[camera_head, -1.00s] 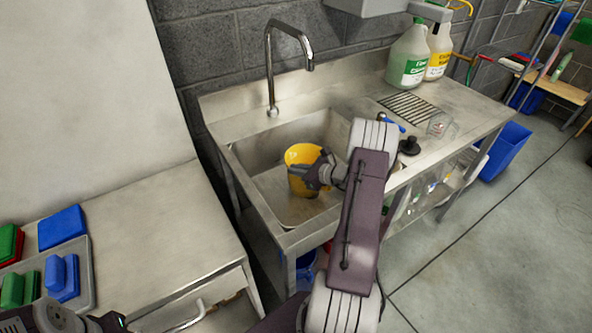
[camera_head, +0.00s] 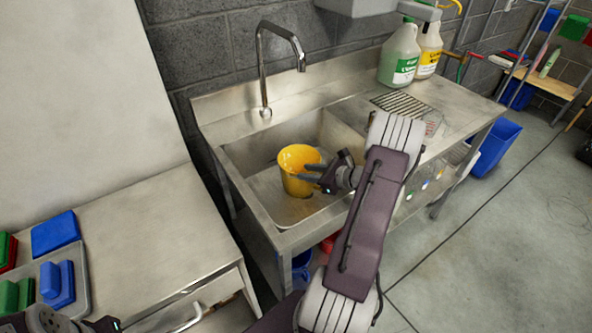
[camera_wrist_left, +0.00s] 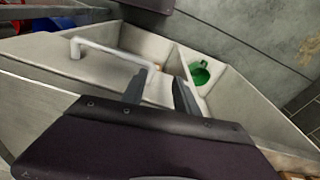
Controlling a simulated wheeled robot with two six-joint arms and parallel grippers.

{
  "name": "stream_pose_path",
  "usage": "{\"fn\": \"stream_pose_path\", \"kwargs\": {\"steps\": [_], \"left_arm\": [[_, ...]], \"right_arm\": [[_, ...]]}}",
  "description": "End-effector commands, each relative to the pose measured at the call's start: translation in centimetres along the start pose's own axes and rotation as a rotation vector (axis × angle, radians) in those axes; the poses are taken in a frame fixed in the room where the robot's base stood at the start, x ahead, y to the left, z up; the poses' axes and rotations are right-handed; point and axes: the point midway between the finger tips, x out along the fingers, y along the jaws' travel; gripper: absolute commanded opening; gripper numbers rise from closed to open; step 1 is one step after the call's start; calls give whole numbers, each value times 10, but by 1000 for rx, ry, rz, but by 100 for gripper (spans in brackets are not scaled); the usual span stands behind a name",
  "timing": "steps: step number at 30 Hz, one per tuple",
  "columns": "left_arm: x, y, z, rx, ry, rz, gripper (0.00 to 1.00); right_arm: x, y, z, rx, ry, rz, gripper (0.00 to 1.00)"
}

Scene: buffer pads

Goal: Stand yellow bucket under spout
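The yellow bucket (camera_head: 292,160) stands upright in the steel sink basin (camera_head: 250,150). The chrome spout (camera_head: 301,62) arches from the back of the sink, and its tip is above the bucket in the head view. I cannot tell the exact depth alignment. My right gripper (camera_head: 308,173) is at the bucket's right side, its fingers parted and overlapping the bucket's edge in the picture. I cannot tell whether they touch it. My left gripper (camera_wrist_left: 160,92) is open and empty in the left wrist view, away from the sink; only part of it shows at the head view's lower left.
Two jugs (camera_head: 400,55) stand at the back right of the sink unit. A grooved drain (camera_head: 405,105) lies on the right counter. The left counter (camera_head: 140,230) holds blue and green pads (camera_head: 55,232). A green container (camera_wrist_left: 200,74) sits in a compartment in the left wrist view.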

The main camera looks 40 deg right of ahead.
Motion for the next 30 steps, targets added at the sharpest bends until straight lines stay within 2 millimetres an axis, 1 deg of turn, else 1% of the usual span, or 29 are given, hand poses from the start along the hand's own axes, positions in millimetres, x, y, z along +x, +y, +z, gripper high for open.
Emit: {"fn": "stream_pose_path", "kwargs": {"steps": [1, 3, 6, 10, 26, 28, 29, 30], "left_arm": [[-2, 0, 0, 0, 0, 0, 36], [-2, 0, 0, 0, 0, 0, 36], [-3, 0, 0, 0, 0, 0, 36], [-3, 0, 0, 0, 0, 0, 36], [-3, 0, 0, 0, 0, 0, 36], [-5, 0, 0, 0, 0, 0, 36], [-7, 0, -1, 0, 0, 0, 36], [-11, 0, -1, 0, 0, 0, 36]], "right_arm": [[-11, -1, 1, 1, 0, -4, 29], [-22, -1, 1, 0, -1, -3, 29], [-31, 0, 0, 0, 0, -2, 29], [-36, 0, 0, 0, 0, 1, 29], [-36, 1, 0, 0, 0, 1, 29], [-32, 4, 6, -8, -3, 18, 29], [-27, 8, 12, -18, -6, 34, 29], [-18, 16, 27, -47, -14, 66, 29]]}}
